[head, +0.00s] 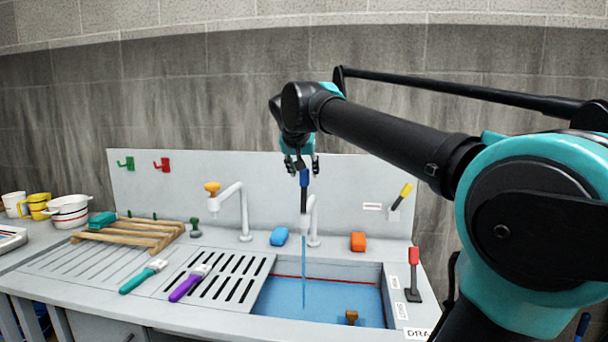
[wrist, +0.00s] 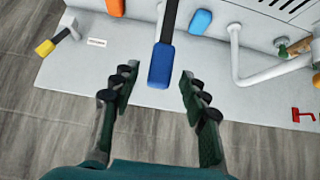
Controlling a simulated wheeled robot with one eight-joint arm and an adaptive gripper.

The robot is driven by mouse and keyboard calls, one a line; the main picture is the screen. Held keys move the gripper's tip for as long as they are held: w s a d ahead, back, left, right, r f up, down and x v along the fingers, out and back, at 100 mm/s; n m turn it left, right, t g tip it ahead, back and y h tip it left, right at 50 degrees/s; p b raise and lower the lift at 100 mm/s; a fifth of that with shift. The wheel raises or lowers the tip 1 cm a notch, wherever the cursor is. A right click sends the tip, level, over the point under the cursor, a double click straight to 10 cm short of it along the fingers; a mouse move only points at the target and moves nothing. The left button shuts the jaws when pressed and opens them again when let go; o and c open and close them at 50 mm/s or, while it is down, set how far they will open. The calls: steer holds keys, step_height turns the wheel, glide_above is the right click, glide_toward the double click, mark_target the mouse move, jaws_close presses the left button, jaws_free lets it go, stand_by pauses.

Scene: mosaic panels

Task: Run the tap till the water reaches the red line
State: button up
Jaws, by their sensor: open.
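My gripper (head: 302,162) is open above the tap's blue-ended lever (head: 304,178). In the wrist view the blue end (wrist: 161,66) shows between the fingertips (wrist: 158,78), with a gap on each side. The lever stands upright on a dark stem over the white tap (head: 311,218). A thin blue stream of water (head: 304,270) falls from this tap into the sink. The sink holds blue water (head: 335,302). The red line (head: 340,282) runs along the sink's back wall and shows just above the water surface.
A second white tap with an orange knob (head: 212,188) stands to the left. A blue sponge (head: 279,236) and an orange block (head: 358,241) flank the running tap. A red-topped lever (head: 413,256) and a yellow-handled one (head: 406,190) are at the right. Brushes lie on the drainboard.

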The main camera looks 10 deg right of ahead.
steer(key=v, duration=1)
